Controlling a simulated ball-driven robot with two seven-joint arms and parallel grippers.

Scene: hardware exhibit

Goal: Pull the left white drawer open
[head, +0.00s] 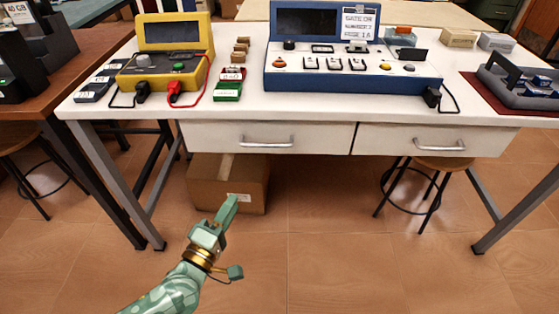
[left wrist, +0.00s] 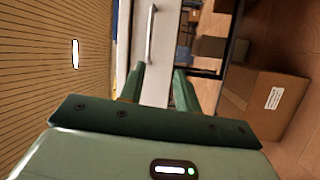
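The left white drawer (head: 322,139) sits closed under the white table top, with a silver bar handle (head: 267,142) on its front. In the left wrist view, which is turned sideways, a white drawer front (left wrist: 164,60) and a bar handle (left wrist: 151,35) show beyond the fingers. My left gripper (head: 231,203) is below and in front of the drawer, apart from the handle. Its two green fingers (left wrist: 158,72) are spread with an empty gap between them. My right gripper is in neither view.
A second white drawer (head: 390,140) is to the right. A cardboard box (head: 205,185) stands on the floor under the left drawer. Stools (head: 440,165) and metal table legs (head: 120,190) stand around. Yellow (head: 165,70) and blue (head: 345,85) instruments are on top. The front floor is clear.

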